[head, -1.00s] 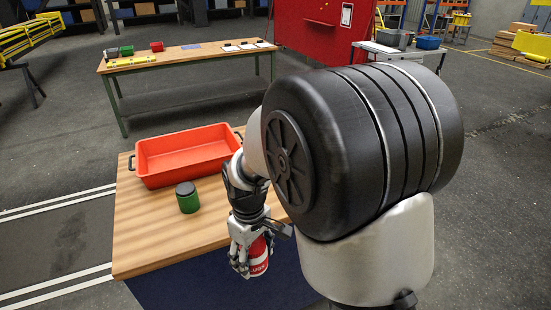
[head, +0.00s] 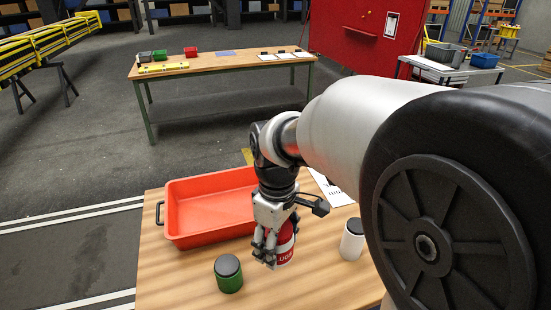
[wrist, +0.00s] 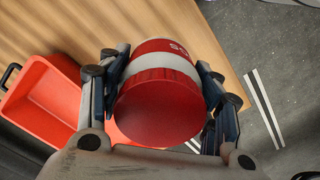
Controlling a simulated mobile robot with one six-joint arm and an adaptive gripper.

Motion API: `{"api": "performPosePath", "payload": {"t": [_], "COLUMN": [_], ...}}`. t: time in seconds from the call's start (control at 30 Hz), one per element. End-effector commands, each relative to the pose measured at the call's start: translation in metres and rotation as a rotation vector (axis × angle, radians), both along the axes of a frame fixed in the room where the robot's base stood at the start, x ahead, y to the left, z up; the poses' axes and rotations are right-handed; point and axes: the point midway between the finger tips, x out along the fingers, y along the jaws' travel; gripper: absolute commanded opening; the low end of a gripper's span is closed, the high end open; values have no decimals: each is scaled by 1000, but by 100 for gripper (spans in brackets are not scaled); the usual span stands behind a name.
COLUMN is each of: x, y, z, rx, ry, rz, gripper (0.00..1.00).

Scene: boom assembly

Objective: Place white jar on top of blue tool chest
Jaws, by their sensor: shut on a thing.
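A white jar (head: 352,240) with a dark lid stands upright on the wooden worktop (head: 185,285), right of my gripper. My gripper (head: 275,251) is shut on a red jar (head: 286,246) with a white band and lettering, also seen in the wrist view (wrist: 158,102). The red jar is over the worktop; I cannot tell whether it touches the wood. The white jar is apart from my gripper, with my arm close on its right. No blue tool chest can be clearly made out now.
A green jar (head: 228,276) with a dark lid stands left of my gripper. An orange-red tray (head: 212,237) lies behind it. A white sheet (head: 330,187) is partly hidden by my arm. A bench (head: 215,64), red panel (head: 345,35) and grey cart (head: 450,69) stand farther back.

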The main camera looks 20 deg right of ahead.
Motion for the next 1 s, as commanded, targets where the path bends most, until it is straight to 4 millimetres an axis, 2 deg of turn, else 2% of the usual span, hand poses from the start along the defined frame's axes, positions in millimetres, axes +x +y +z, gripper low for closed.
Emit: {"api": "performPosePath", "payload": {"t": [0.07,0.17,0.5,0.63,0.73,1.0], "x": [-1,-1,-2,-2,-2,-2], "y": [0,0,0,0,0,0], "z": [-2,-15,-106,-136,-150,-171], "rx": [-1,0,0,0,0,0], "ry": [1,5,6,5,3,2], "rz": [0,0,-1,-1,-1,-1], "gripper": [34,34,34,34,34,34]}}
